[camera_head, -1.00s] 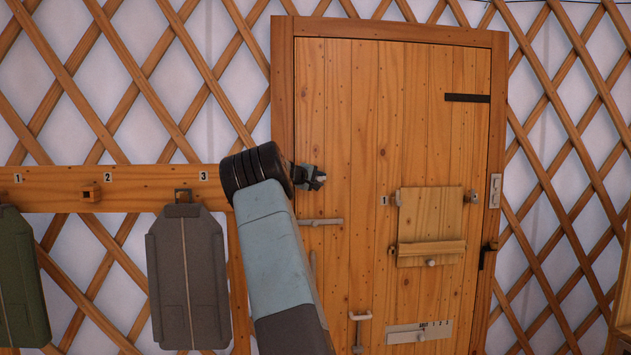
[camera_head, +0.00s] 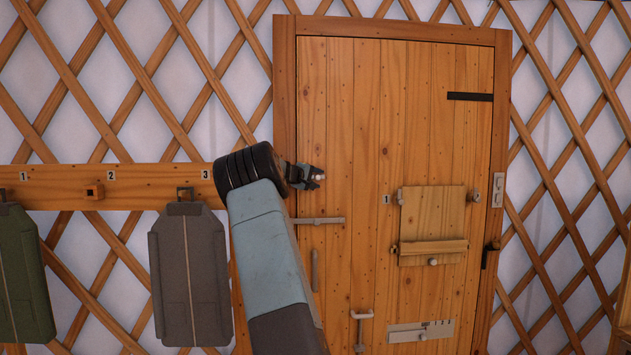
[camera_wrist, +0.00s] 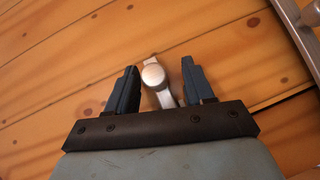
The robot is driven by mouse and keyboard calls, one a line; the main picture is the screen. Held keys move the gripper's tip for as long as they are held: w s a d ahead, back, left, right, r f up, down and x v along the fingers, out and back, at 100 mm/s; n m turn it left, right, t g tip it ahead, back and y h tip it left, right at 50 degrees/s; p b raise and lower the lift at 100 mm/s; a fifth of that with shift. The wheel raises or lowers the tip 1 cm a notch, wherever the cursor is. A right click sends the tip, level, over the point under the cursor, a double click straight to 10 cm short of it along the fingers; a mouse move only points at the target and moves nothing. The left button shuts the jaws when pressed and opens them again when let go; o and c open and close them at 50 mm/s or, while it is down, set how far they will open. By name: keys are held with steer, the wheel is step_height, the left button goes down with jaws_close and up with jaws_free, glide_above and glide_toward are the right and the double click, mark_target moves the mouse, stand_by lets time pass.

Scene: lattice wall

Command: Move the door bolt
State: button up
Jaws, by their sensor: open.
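The wooden door (camera_head: 375,130) carries several pale metal fittings; which of them is the door bolt I cannot tell for sure. In the wrist view a pale round knob on a short stem (camera_wrist: 154,76) stands between the fingers of my gripper (camera_wrist: 160,88). The jaws are open, with a gap on each side of the knob. In the head view my gripper (camera_head: 316,177) is at the left part of the door, above a horizontal pale bar (camera_head: 320,220). My wrist and fingers hide most of the knob there.
A labelled slide plate (camera_head: 420,332) and a wooden hatch (camera_head: 432,222) are on the door's right half. A numbered rail (camera_head: 135,187) with hanging packs (camera_head: 190,275) lies left.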

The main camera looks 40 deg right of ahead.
steer(key=v, duration=0.7)
steer(key=shift+a, duration=0.15)
steer(key=shift+f, duration=0.1)
stand_by(0.4)
steer(key=s+a+f+t+y, duration=0.1)
steer(key=s+a+f+y, duration=0.3)
steer(key=s+a, duration=1.1)
steer(key=s+a+f+t+y, duration=0.1)
steer(key=s+a+f+y, duration=0.4)
steer(key=s+a, duration=1)
steer(key=s+a+f+y, duration=0.4)
steer(key=s+a+y, duration=0.2)
steer(key=s+a, duration=1)
steer(key=a, duration=0.3)
steer(key=shift+a+f+t+y, duration=0.2)
steer(key=shift+t+y, duration=0.1)
steer(key=shift+t, duration=0.1)
steer(key=shift+d, duration=0.1)
